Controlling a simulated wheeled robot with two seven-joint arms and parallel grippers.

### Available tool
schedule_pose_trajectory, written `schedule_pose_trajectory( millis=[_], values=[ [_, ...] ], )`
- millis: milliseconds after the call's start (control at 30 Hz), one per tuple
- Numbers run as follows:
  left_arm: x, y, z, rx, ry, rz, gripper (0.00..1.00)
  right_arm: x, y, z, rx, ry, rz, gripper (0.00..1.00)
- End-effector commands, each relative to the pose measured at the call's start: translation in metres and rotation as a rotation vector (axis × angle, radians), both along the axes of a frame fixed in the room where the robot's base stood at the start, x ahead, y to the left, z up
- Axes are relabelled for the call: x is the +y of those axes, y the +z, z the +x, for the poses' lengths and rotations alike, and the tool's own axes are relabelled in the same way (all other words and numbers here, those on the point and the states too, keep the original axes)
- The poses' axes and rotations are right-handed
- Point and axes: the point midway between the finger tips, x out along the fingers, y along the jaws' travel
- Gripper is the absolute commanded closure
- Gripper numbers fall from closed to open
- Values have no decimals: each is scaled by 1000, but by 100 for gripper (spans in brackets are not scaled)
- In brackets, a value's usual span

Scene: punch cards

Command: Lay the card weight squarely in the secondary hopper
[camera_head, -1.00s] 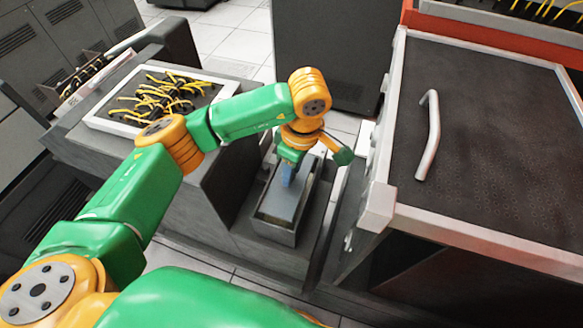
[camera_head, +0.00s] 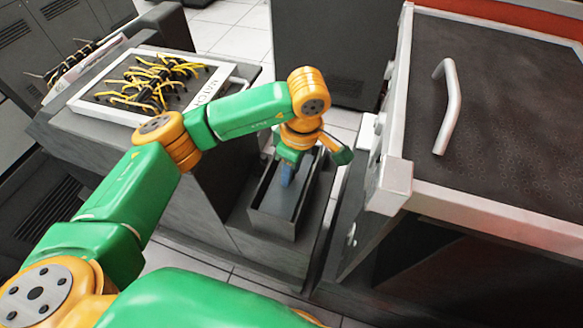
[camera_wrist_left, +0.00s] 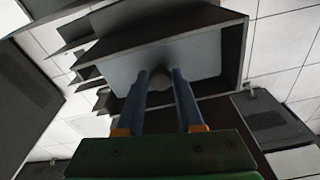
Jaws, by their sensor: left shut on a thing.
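The card weight (camera_wrist_left: 118,68) is a pale grey plate with a round knob, seen in the left wrist view. My left gripper (camera_wrist_left: 160,79) has its two blue fingers shut on the knob. In the head view the gripper (camera_head: 287,177) points down into a dark grey, open-topped narrow hopper (camera_head: 273,223). In the wrist view dark hopper walls stand beside the plate. I cannot tell whether the plate touches the hopper floor or lies fully square. My right gripper is not in view.
A white-framed tray of yellow and black wires (camera_head: 150,85) lies on the console at left. A large dark panel with a white frame and handle (camera_head: 447,107) stands close on the right. White floor tiles show behind.

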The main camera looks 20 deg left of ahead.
Motion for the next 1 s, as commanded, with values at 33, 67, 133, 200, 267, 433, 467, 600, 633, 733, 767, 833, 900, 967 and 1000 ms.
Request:
schedule_pose_trajectory(
  millis=[33, 67, 133, 200, 267, 433, 467, 600, 633, 733, 767, 833, 900, 967, 1000],
  values=[
    [0, 1, 0, -1, 0, 0, 100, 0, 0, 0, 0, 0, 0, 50],
    [0, 1, 0, -1, 0, 0, 100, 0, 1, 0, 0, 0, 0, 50],
    [0, 1, 0, -1, 0, 0, 100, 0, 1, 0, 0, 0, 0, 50],
    [0, 1, 0, -1, 0, 0, 53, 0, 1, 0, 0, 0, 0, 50],
    [0, 1, 0, -1, 0, 0, 37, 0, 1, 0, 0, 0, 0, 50],
    [0, 1, 0, -1, 0, 0, 29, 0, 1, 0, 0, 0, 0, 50],
    [0, 1, 0, -1, 0, 0, 29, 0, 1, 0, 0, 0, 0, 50],
    [0, 3, 0, -2, 0, 0, 29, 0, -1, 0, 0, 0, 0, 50],
    [-1, 5, 1, -4, 1, -1, 29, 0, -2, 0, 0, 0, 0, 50],
    [-4, 23, 0, -7, -3, -1, 29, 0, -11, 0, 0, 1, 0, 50],
    [-5, 31, 1, -8, -2, -2, 29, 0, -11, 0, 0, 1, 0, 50],
    [-6, 46, 0, -7, 0, -1, 29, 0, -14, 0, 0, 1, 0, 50],
    [-7, 61, -1, -5, -1, 1, 29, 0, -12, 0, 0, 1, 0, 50],
    [-8, 67, -1, -4, -1, 0, 29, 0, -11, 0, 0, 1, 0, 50],
    [-8, 70, -1, -4, 0, 0, 29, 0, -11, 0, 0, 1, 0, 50]
  ],
)
